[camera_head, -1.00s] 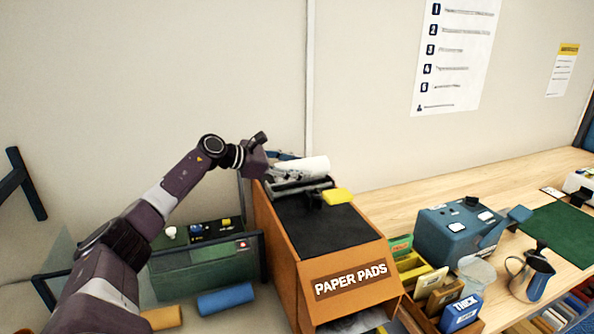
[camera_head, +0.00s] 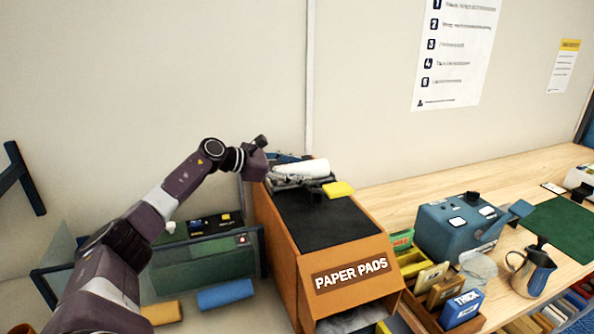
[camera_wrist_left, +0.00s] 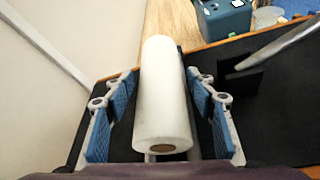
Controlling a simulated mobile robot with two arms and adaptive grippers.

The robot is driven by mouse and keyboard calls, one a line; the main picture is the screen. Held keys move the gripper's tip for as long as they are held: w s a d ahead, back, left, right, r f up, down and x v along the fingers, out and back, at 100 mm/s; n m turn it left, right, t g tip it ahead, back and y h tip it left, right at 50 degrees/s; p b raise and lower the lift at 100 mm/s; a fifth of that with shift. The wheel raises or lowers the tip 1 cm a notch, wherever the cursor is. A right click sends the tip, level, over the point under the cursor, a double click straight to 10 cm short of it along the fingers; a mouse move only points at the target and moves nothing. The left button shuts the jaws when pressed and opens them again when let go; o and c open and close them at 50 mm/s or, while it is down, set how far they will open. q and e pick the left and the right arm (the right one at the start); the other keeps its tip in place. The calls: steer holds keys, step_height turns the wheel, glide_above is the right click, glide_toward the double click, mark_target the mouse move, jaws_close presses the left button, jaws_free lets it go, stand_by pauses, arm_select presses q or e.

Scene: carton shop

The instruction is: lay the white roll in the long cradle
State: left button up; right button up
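The white roll (camera_head: 312,168) lies lengthwise on top of the orange-sided stand with a black top, near its back end. In the left wrist view the white roll (camera_wrist_left: 163,95) lies between my left gripper's blue-padded fingers (camera_wrist_left: 160,115). Gaps show between the pads and the roll, so the gripper is open around it. My left gripper (camera_head: 287,178) reaches in from the left in the head view. Dark parts show beside and under the roll, but the fingers and roll hide most of the cradle; I cannot tell how it is seated. My right gripper is not in view.
A black bracket (camera_wrist_left: 240,78) with a grey bar stands right of the roll. A yellow block (camera_head: 338,189) is near the roll's front. A blue machine (camera_head: 458,228) is on the wooden table at right. A blue roll (camera_head: 225,295) lies front left.

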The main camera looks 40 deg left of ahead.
arm_select(q)
steer(key=shift+o, duration=0.4)
steer(key=shift+r, duration=0.1)
steer(key=shift+r+p, duration=0.5)
steer(key=shift+p, duration=0.2)
steer(key=shift+s+a, duration=0.15)
steer(key=shift+s, duration=0.05)
steer(key=b+v, duration=0.1)
steer(key=v, duration=0.1)
steer(key=b+v, duration=0.3)
steer(key=v, duration=0.1)
steer(key=shift+s+a+f, duration=0.1)
steer(key=shift+f, duration=0.15)
steer(key=shift+s+a+r+b, duration=0.25)
steer(key=shift+s+b, duration=0.25)
steer(key=shift+b, duration=0.4)
steer(key=shift+d+r+b+v, duration=0.2)
steer(key=shift+b+v, duration=0.85)
steer(key=shift+b, duration=0.6)
steer(key=shift+d+r+b+v, duration=0.1)
steer(key=shift+r+b+v, duration=0.1)
steer(key=shift+b+v, duration=1.2)
steer(key=shift+w+f, duration=0.15)
steer(key=shift+w, duration=0.2)
